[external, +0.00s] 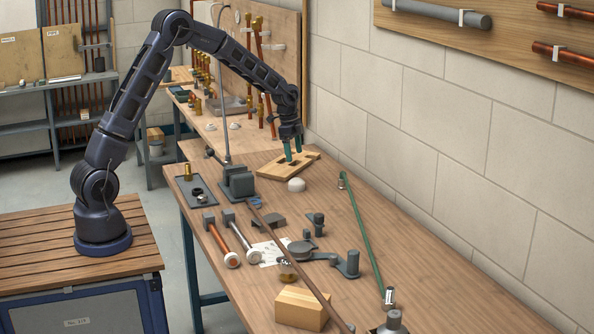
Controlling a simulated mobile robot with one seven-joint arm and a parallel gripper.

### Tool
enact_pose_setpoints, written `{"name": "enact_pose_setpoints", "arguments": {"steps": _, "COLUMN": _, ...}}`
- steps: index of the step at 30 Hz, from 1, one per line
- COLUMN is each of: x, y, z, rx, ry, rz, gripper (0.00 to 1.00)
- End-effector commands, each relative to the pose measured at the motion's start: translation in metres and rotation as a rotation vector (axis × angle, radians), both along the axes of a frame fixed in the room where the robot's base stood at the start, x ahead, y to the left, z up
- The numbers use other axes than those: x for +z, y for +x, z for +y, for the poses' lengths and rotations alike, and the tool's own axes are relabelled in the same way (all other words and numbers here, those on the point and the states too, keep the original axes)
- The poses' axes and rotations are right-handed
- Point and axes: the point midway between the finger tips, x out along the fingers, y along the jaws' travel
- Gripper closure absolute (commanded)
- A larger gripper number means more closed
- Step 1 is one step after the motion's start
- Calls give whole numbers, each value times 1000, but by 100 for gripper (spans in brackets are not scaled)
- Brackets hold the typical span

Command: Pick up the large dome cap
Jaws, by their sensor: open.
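A white dome-shaped cap (296,184) sits on the wooden workbench, just in front of a light wooden board (272,168). It is the largest white dome I see, and it stands apart from my gripper. My gripper (293,158) points down with its two teal fingers apart, over the board and a little behind the cap. A small dark spot shows on the board below the fingers; I cannot tell what it is. I see nothing held between the fingers.
A grey vise-like block (237,184) with an upright rod stands left of the board. A long green rod (362,232) lies to the right. Two smaller white domes (234,126) sit farther back. Mallets, fittings and a wooden block (300,309) crowd the front; a block wall borders the right.

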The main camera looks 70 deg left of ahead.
Motion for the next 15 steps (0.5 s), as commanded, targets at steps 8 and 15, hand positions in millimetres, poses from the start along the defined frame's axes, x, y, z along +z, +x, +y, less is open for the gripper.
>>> {"name": "enact_pose_setpoints", "arguments": {"steps": 8, "x": -21, "y": 8, "z": 5, "rx": -17, "ry": -5, "rz": 3, "gripper": 20}}
{"name": "enact_pose_setpoints", "arguments": {"steps": 15, "x": -52, "y": 11, "z": 2, "rx": -16, "ry": -4, "rz": 5, "gripper": 20}}
